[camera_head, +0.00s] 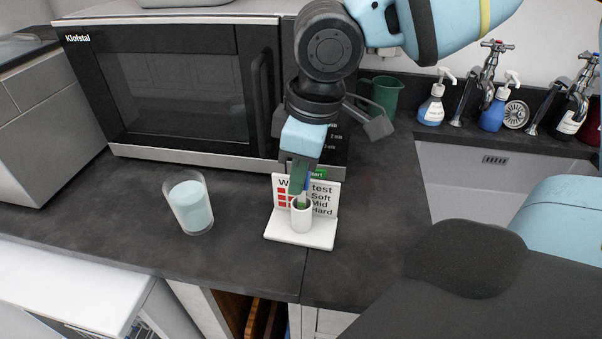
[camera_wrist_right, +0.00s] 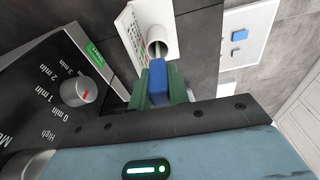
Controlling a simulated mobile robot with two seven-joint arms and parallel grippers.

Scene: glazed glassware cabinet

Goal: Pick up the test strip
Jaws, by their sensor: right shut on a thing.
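My right gripper (camera_head: 299,186) comes down from above, its green fingers just over a small white cup (camera_head: 302,217). The cup stands on a white base in front of the water test card (camera_head: 322,197). The fingers are shut on the test strip, whose blue end (camera_wrist_right: 158,78) shows between them in the right wrist view. The strip's lower part is mostly hidden by the fingers and cup rim; I cannot tell how far it sits in the cup (camera_wrist_right: 162,35). A glass of pale liquid (camera_head: 190,204) stands to the left. My left gripper is out of view.
A microwave (camera_head: 180,95) stands close behind the card. A green mug (camera_head: 381,93), soap bottles (camera_head: 433,104) and taps are at the back right, by the sink (camera_head: 470,180). The dark counter (camera_head: 240,235) is clear between glass and card.

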